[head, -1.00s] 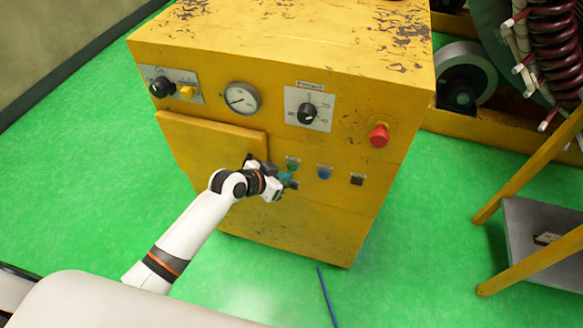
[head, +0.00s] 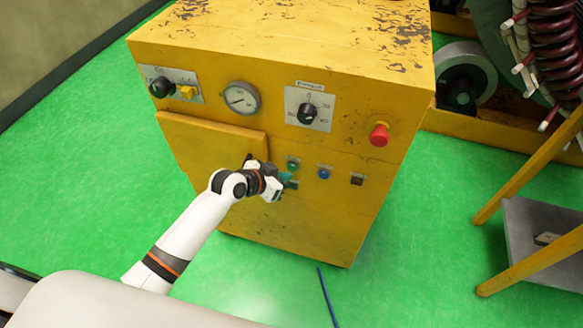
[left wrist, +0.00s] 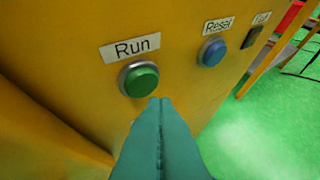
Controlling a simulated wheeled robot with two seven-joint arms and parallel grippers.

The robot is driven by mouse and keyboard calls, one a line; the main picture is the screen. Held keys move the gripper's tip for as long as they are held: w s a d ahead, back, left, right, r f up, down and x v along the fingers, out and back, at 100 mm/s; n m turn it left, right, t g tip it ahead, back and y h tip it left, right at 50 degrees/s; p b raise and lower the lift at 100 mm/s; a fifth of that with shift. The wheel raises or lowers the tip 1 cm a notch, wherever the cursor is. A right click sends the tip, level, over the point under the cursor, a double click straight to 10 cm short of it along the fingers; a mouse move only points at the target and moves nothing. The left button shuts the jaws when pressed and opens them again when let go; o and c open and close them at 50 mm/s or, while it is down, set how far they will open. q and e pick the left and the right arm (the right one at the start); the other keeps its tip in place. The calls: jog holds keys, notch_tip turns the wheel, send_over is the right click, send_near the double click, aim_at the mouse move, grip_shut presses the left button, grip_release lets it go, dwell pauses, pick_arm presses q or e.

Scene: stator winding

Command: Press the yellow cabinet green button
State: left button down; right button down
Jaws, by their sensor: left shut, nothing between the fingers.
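The worn yellow cabinet (head: 320,220) stands in the middle of the head view. Its green button (head: 292,164) is on the front panel, right of a raised door. In the left wrist view the green button (left wrist: 140,79) has a metal ring and a "Run" label above it. My left gripper (head: 291,180) is shut and empty, close to the panel by the green button. In the left wrist view the teal fingertips (left wrist: 160,101) lie together just below and right of the button. I cannot tell whether they touch the panel. My right gripper is not in view.
A blue "Reset" button (head: 324,172) and a black switch (head: 357,179) sit right of the green button. A red knob (head: 379,134), dial (head: 307,113) and gauge (head: 242,98) are above. A yellow-legged stand (head: 530,260) is at right. A blue rod (head: 327,297) lies on the green floor.

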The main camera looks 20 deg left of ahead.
pick_arm(q)
jog(key=shift+w, duration=0.15)
jog(key=shift+w, duration=0.3)
jog(key=shift+w, duration=0.4)
dwell(0.8)
dwell(0.4)
jog(key=shift+s+p, duration=0.45)
jog(key=shift+s, duration=0.35)
